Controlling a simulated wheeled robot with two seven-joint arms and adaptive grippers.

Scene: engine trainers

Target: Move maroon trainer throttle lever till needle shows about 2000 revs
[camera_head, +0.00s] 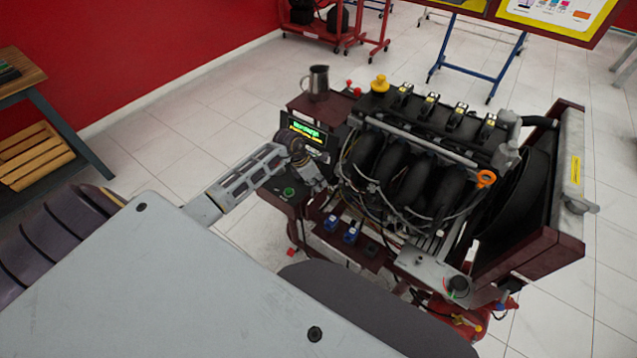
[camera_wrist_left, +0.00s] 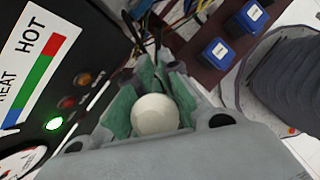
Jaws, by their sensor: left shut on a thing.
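The maroon trainer (camera_head: 545,252) stands in the middle right of the head view with its engine on top. My left gripper (camera_head: 305,172) reaches its control panel from the left. In the left wrist view, the green-padded fingers of my left gripper (camera_wrist_left: 150,98) are shut around a cream ball knob (camera_wrist_left: 155,114), which looks like the throttle lever's knob. The lever's stem is mostly hidden by the gripper. A round gauge (camera_wrist_left: 18,166) shows only in part at the lower left of the wrist view, and I cannot read its needle. My right gripper is not in view.
The panel has a green lit lamp (camera_wrist_left: 53,124) and a HOT label (camera_wrist_left: 40,44). Blue relays (camera_head: 350,233) and wires sit close to the gripper. A metal jug (camera_head: 317,82) stands on the trainer's back corner. A wooden-topped bench (camera_head: 20,72) is at the far left.

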